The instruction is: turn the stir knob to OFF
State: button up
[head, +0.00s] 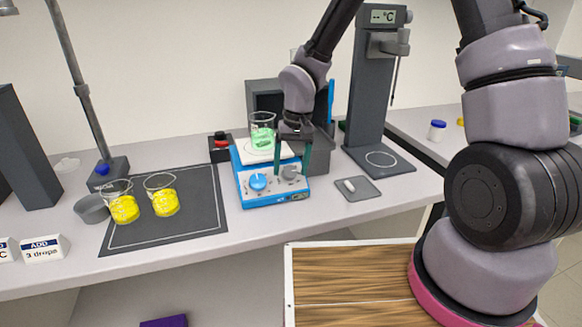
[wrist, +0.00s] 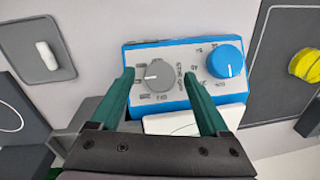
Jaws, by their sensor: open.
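The blue stirrer hotplate (head: 272,201) stands on the bench with a grey knob (head: 289,172) and a blue knob (head: 258,182) on its front. The grey knob also shows in the wrist view (wrist: 159,75), its white mark pointing left. The blue knob's mark in the wrist view (wrist: 225,61) points down. The small lettering is too blurred to tell surely which knob is for stirring. My gripper (wrist: 159,73) is open, with one green finger on each side of the grey knob; contact is not visible. In the head view my gripper (head: 291,182) partly covers that knob.
A beaker of green liquid (head: 262,138) stands on the white hotplate top, close behind my gripper. Two beakers of yellow liquid (head: 124,208) (head: 165,202) stand left on a dark mat (head: 200,222). A grey tray (head: 362,195) lies right.

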jog(key=shift+f, duration=0.15)
grip_shut()
